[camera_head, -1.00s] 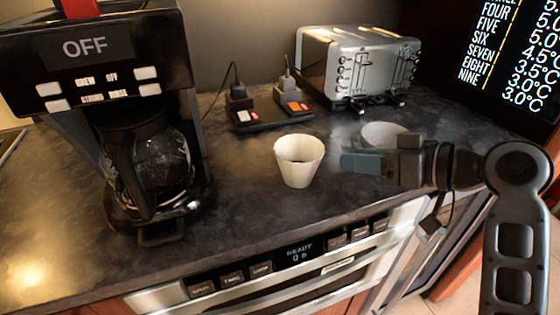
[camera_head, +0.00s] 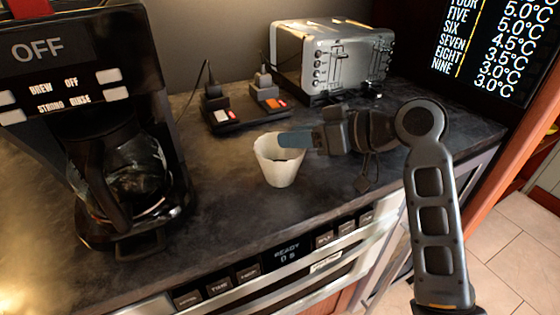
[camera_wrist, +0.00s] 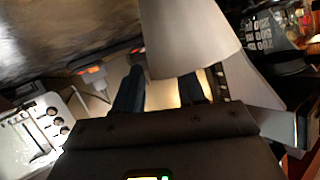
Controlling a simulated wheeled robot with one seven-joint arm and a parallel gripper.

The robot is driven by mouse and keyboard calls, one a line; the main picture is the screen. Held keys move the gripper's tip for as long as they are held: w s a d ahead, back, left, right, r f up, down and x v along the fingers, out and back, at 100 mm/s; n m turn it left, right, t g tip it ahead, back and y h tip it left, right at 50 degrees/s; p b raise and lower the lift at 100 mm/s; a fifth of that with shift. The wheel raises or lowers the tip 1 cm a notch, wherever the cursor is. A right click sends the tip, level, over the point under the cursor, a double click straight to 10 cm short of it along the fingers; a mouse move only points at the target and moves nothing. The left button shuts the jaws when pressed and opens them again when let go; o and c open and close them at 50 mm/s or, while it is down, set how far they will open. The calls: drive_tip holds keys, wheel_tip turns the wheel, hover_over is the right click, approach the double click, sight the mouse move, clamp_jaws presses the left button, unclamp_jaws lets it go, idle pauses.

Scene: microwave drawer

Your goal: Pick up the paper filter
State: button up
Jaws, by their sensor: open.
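The white paper filter (camera_head: 279,168), a fluted cup shape, stands upright on the dark counter in the head view. My gripper (camera_head: 297,140) comes in from the right, level with the filter's upper part. Its blue-grey fingertips overlap the filter's right rim in the picture; I cannot tell whether they touch it. In the wrist view the filter (camera_wrist: 188,38) shows large, just beyond the two dark fingers (camera_wrist: 160,92). The fingers are apart and hold nothing.
A black coffee maker with a glass carafe (camera_head: 125,175) stands at the left. A power strip (camera_head: 240,113) with plugs lies behind the filter, and a silver toaster (camera_head: 330,55) stands at the back. The counter's front edge and a control panel (camera_head: 285,252) are in front.

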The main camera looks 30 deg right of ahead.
drive_tip(key=shift+c, duration=0.4)
clamp_jaws()
drive_tip(key=shift+f, duration=0.1)
